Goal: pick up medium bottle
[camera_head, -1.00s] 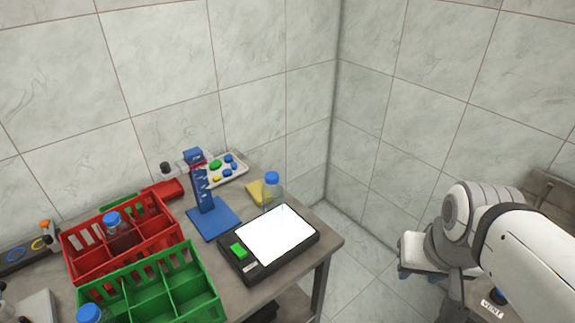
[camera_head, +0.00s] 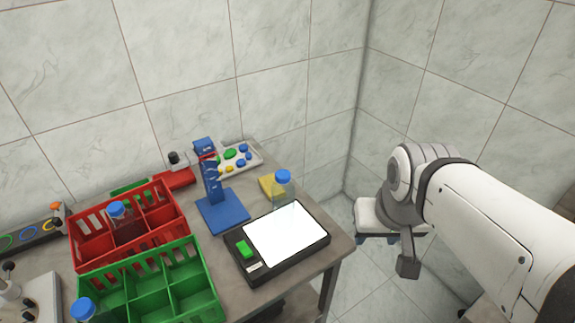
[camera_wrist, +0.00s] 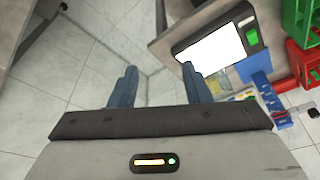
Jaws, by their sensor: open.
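Three clear bottles with blue caps show in the head view. One bottle (camera_head: 283,190) stands behind the white-topped device. One bottle (camera_head: 119,219) is in the red crate (camera_head: 160,241), and another (camera_head: 85,311) is at the near left of the green crate (camera_head: 207,305), cut by the frame edge. I cannot tell for sure which is the medium one. My gripper (camera_wrist: 160,85) is open and empty in the wrist view, its two blue-grey fingers apart over the floor, away from the bottles. In that view a clear shape beside the right finger is partly hidden.
The black device with a white top (camera_head: 286,234) and green button lies near the table's right edge. A blue stand (camera_head: 222,211), a yellow block (camera_head: 271,186) and a tray of coloured caps (camera_head: 240,157) are behind it. Tiled walls close off the back and right.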

